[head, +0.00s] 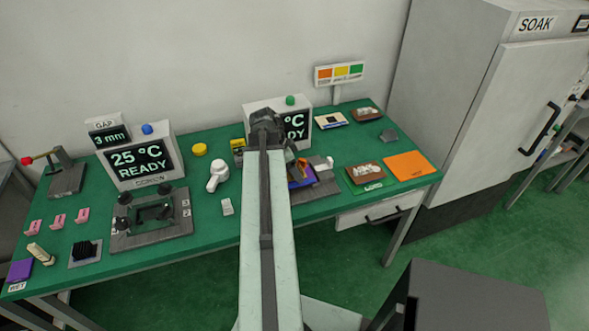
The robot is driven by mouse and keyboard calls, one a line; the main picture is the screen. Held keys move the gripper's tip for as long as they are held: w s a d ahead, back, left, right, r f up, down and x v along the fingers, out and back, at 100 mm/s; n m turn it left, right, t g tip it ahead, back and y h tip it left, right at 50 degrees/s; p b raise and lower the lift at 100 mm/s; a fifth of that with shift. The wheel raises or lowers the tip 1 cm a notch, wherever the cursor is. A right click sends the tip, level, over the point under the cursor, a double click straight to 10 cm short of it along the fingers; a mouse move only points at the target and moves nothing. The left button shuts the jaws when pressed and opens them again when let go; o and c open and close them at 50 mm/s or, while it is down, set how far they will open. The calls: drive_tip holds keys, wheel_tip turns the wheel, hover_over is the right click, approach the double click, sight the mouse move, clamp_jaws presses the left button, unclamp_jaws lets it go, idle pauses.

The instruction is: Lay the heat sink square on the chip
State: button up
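A black finned block, which looks like the heat sink (85,250), sits on a small grey plate at the front left of the green table. A dark fixture (152,220) with black knobs stands right of it and holds a small green board (153,211). I cannot make out a chip on it for sure. A second grey fixture (325,187) with purple and orange parts is partly hidden behind my arm. My arm reaches up the middle of the head view to a dark joint. My gripper is hidden behind the arm.
Two display boxes stand at the back, one (140,157) reading 25 °C READY. Pink tags (58,220), a purple pad (20,270), a white valve-like part (217,175) and an orange mat (409,166) lie about. A SOAK cabinet (480,110) stands right.

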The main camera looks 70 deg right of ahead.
drive_tip(key=shift+r, duration=0.1)
drive_tip(key=p+v, duration=0.7)
drive_tip(key=shift+r, duration=0.25)
drive_tip(key=shift+w+a, duration=0.1)
drive_tip(key=shift+w, duration=0.05)
